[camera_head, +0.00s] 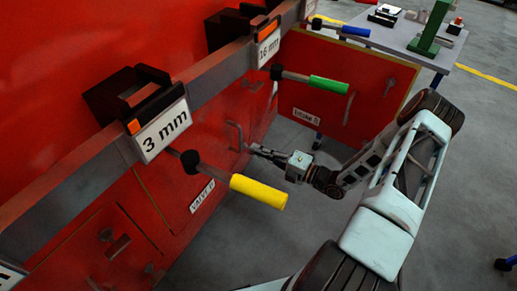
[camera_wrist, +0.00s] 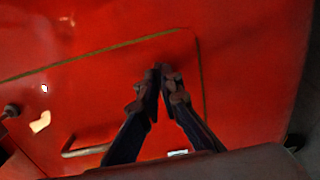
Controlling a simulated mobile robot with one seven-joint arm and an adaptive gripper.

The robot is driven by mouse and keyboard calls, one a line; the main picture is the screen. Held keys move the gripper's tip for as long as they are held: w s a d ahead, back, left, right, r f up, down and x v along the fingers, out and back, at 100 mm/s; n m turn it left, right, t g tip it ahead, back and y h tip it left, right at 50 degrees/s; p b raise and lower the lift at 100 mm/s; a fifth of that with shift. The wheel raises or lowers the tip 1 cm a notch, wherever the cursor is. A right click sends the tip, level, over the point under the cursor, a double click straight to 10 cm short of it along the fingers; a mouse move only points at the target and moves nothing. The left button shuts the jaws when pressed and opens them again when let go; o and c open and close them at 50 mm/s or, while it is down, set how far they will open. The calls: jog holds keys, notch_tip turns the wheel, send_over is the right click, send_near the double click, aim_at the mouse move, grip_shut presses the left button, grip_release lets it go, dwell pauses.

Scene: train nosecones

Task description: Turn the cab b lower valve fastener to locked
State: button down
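The red valve door (camera_head: 208,150) carries a white label (camera_head: 202,196) that seems to read VALVE B, and a pull handle (camera_head: 236,137). My gripper (camera_head: 254,149) is close to this door, just right of the handle. In the wrist view my gripper's fingers (camera_wrist: 160,72) converge in front of the red panel, tips together or nearly so, with nothing visible between them. A handle (camera_wrist: 84,150) lies left of the fingers there, and a dark knob (camera_wrist: 12,110) sits at the left edge. I cannot make out the lower fastener or its position.
A rail (camera_head: 215,80) with signs crosses above the door. Yellow (camera_head: 258,191), green (camera_head: 328,84) and blue (camera_head: 356,31) tool handles stick out from it, the yellow one below my gripper. Another red door (camera_head: 375,75) stands behind. A table (camera_head: 400,35) is at the back; grey floor lies right.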

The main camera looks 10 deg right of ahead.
jog(key=shift+m, duration=0.3)
dwell(0.4)
jog(key=c, duration=2.2)
grip_release()
jog(key=shift+o, duration=0.2)
jog(key=v, duration=1.2)
